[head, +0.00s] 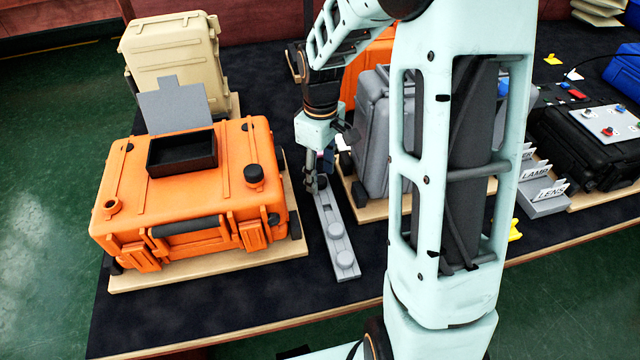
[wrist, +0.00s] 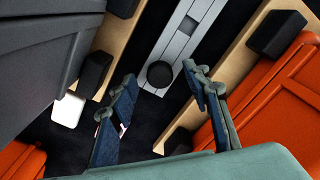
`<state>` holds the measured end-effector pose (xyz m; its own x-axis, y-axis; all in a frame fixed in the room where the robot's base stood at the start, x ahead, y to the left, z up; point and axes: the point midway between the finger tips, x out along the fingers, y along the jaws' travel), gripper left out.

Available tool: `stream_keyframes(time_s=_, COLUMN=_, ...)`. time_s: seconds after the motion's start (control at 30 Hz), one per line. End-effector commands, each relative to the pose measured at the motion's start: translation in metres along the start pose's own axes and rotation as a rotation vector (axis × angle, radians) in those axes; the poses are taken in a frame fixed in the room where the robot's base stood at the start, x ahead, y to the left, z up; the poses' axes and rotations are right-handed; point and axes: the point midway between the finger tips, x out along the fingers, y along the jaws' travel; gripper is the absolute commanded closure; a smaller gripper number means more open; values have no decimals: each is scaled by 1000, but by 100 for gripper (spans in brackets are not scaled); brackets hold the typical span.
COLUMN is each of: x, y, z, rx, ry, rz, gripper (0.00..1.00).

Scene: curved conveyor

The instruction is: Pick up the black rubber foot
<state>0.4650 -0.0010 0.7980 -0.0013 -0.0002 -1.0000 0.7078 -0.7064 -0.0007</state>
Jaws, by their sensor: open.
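The black rubber foot appears to be the round black disc (wrist: 160,74) at the near end of a grey strip (wrist: 188,38) in the wrist view. My gripper (wrist: 159,82) is open, with one finger on each side of the disc's lower part in the picture. Nothing is held, and I cannot tell how far above the disc the fingertips are. In the head view my gripper (head: 316,178) points down at the far end of the grey strip (head: 328,218), where the disc is hard to make out.
An orange case (head: 200,200) with a black cap (head: 253,174) and a black tray (head: 182,153) stands left of the strip. A grey case (head: 372,130) stands close on the right. Black blocks (wrist: 95,72) sit beside the cases.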

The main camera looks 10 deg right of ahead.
Motion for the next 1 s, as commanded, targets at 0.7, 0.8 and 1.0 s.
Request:
stream_keyframes(time_s=0.7, x=10, y=0, z=0, rx=1, ry=1, rz=1, gripper=90)
stream_keyframes(time_s=0.8, x=10, y=0, z=0, rx=1, ry=1, rz=1, gripper=90)
stream_keyframes(time_s=1.0, x=8, y=0, z=0, rx=1, ry=1, rz=1, gripper=90)
